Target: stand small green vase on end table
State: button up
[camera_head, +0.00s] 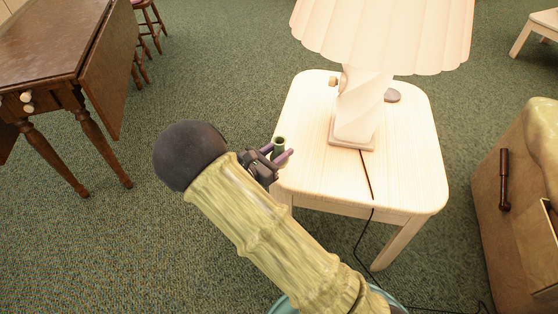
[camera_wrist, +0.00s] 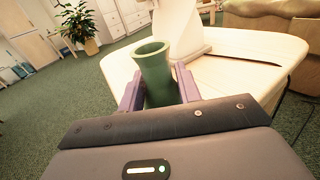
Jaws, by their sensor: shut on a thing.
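The small green vase (camera_head: 279,145) is held upright or nearly so between the purple fingers of my gripper (camera_head: 275,153). In the wrist view the vase (camera_wrist: 153,66) shows its open round mouth at the top, and my gripper (camera_wrist: 155,88) is shut around its lower part. The light wood end table (camera_head: 313,176) is just right of the vase in the head view. The vase is at the table's left edge; I cannot tell whether it is over the top or touching it. The vase's base is hidden by the gripper.
A lamp (camera_head: 360,105) with a pleated shade stands on the end table, with a small dark object (camera_head: 392,96) behind it. Its cord (camera_head: 365,175) runs across the tabletop's front. The table's left and front right parts are bare. A dark wood table (camera_head: 60,45) stands at left.

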jog(key=shift+f+b, duration=0.85)
jog(key=shift+f, duration=1)
jog(key=shift+f, duration=0.15)
jog(key=o, duration=1.1)
jog(key=shift+s+a+r, duration=0.2)
jog(key=p+v, duration=0.4)
jog(key=v, duration=0.7)
jog(key=shift+s+a, duration=0.15)
jog(key=shift+s, duration=0.05)
